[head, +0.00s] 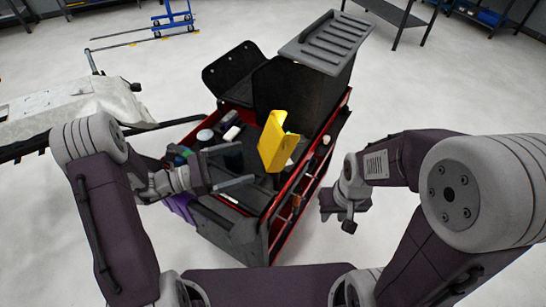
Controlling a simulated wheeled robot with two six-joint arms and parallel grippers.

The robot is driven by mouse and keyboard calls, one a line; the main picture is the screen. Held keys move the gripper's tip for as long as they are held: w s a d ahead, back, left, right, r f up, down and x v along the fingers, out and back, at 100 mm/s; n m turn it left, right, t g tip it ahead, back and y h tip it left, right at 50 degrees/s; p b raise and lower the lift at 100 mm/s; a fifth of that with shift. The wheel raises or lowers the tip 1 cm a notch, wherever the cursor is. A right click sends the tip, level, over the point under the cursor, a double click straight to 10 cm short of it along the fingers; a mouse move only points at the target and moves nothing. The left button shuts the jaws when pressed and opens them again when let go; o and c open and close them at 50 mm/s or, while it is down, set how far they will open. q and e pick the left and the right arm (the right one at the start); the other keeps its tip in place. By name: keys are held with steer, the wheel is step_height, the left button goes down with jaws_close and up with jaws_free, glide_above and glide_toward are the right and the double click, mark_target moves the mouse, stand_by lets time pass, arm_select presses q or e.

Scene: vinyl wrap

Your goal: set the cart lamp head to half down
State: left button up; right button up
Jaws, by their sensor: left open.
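The cart (262,228) is red and black and stands in front of me, with an open top tray. A yellow angled piece (272,148) stands tilted over the tray; it may be the lamp head, but I cannot tell for sure. My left gripper (247,165) is over the tray, left of the yellow piece, its two fingers apart and pointing right toward it. Nothing shows between the fingers, and I see no clear contact. My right gripper (338,221) hangs to the right of the cart, pointing down; its fingers are too small to read.
A black bin with a grey ribbed lid (328,42) rises at the cart's back. Bottles and small items (205,136) lie in the tray. A table with a pale cover (70,110) stands at left. The floor (430,95) to the right is clear.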

mark_target(264, 156)
arm_select(q)
steer(key=x, duration=0.7)
steer(key=shift+p, duration=0.3)
steer(key=shift+w+d, duration=0.1)
steer(key=shift+d, duration=0.25)
